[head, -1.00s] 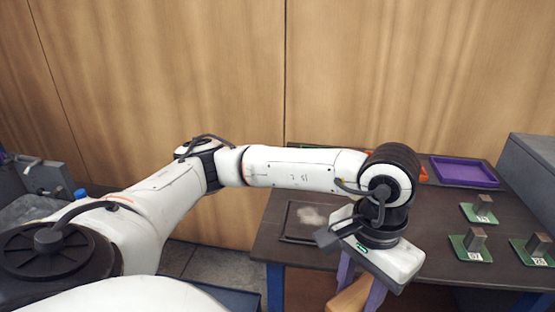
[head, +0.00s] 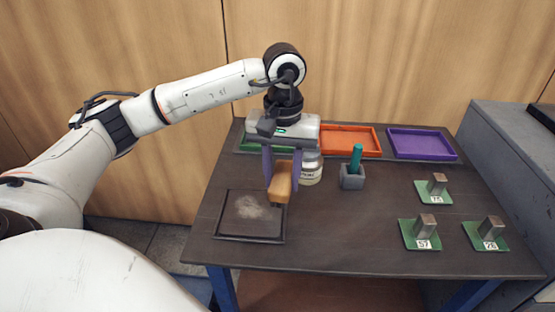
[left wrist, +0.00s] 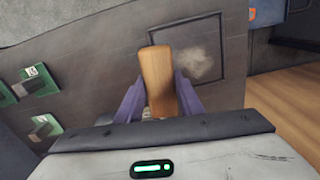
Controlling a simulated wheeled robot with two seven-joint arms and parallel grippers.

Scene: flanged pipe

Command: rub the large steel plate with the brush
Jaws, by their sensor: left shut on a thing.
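The large steel plate (head: 232,226) is a dark, flat square with a raised rim and a pale dusty smudge, lying at the left front of the table. It also shows in the left wrist view (left wrist: 175,33). My left gripper (head: 282,178) points down, its purple fingers shut on the wooden brush (head: 280,191). The brush shows as a tan block between the fingers in the left wrist view (left wrist: 157,75). In the head view it overlaps the plate's far right corner; I cannot tell its height above the table. Any bristles are hidden. My right gripper is out of view.
Behind the gripper stand a white-labelled jar (head: 312,172) and a grey holder (head: 352,181) with a teal handle. Green, orange (head: 351,154) and purple (head: 422,157) trays line the back. Metal blocks on green numbered cards (head: 420,243) stand at right. The table's middle front is clear.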

